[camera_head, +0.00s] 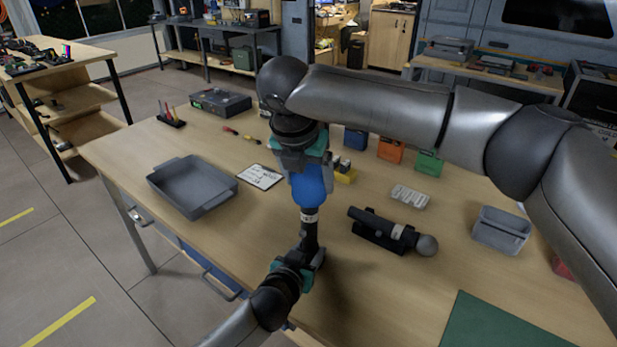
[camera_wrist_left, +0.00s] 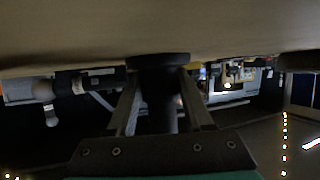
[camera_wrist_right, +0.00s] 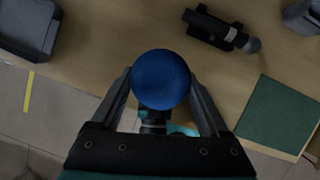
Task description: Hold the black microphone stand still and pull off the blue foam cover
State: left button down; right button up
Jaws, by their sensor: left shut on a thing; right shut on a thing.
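The blue foam cover (camera_head: 310,188) sits at the top of the upright black microphone stand (camera_head: 309,236), above a white band; they look in contact. My right gripper (camera_head: 306,165) comes down from above and is shut on the foam cover. In the right wrist view the cover (camera_wrist_right: 160,79) is a round blue ball between the fingers (camera_wrist_right: 163,95). My left gripper (camera_head: 307,259) is shut on the lower part of the stand near the table's front edge. In the left wrist view the dark stand (camera_wrist_left: 158,90) is between the fingers (camera_wrist_left: 160,100). Part of the cover's top is hidden by my right gripper.
A second microphone (camera_head: 395,233) with a grey head lies in a black cradle just right of the stand. A grey tray (camera_head: 190,190) is at left, a white card (camera_head: 260,176) behind, a grey bin (camera_head: 501,229) and green mat (camera_head: 492,325) at right.

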aim_at(311, 166)
pick_arm(q)
jog(key=shift+s+f, duration=0.1)
jog(key=shift+f, duration=0.05)
pick_arm(e)
jog(key=c, duration=0.4)
jog(key=shift+r, duration=0.35)
jog(key=shift+r, duration=0.35)
jog(key=shift+r, duration=2.05)
jog(key=shift+r, duration=1.45)
pick_arm(q)
jog(key=shift+c, duration=1.1)
grip_release()
